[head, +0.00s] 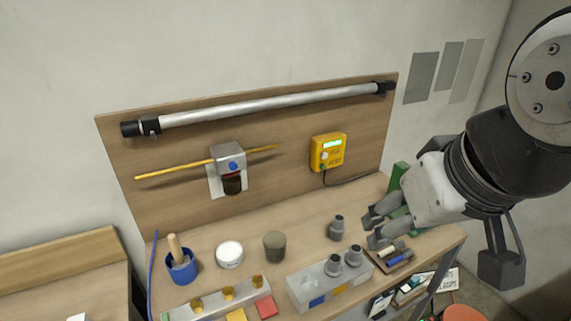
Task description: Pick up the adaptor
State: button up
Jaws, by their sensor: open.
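In the head view, a grey stepped cylinder, which looks like the adaptor (336,228), stands upright on the wooden bench. Two similar grey pieces, a left one (333,266) and a right one (354,256), stand on a pale grey block (312,290) in front of it. I cannot tell which of them the task means. My gripper (371,230) is open, just right of the lone adaptor and above the bench, with its fingers pointing left. Nothing shows between its fingers, and it appears apart from the adaptor.
A small tray (404,264) lies below my gripper. A green upright piece (399,178) is behind it. A dark cup (275,246), white jar (229,254) and blue pot (181,268) stand left. A yellow box (327,151) hangs on the backboard. Bench behind the adaptor is clear.

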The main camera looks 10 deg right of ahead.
aim_at(337, 228)
jog(key=i+l+u, duration=0.1)
jog(key=l+u, duration=0.4)
jog(key=l, duration=0.2)
jog(key=l+u, duration=0.5)
jog(key=l, duration=0.2)
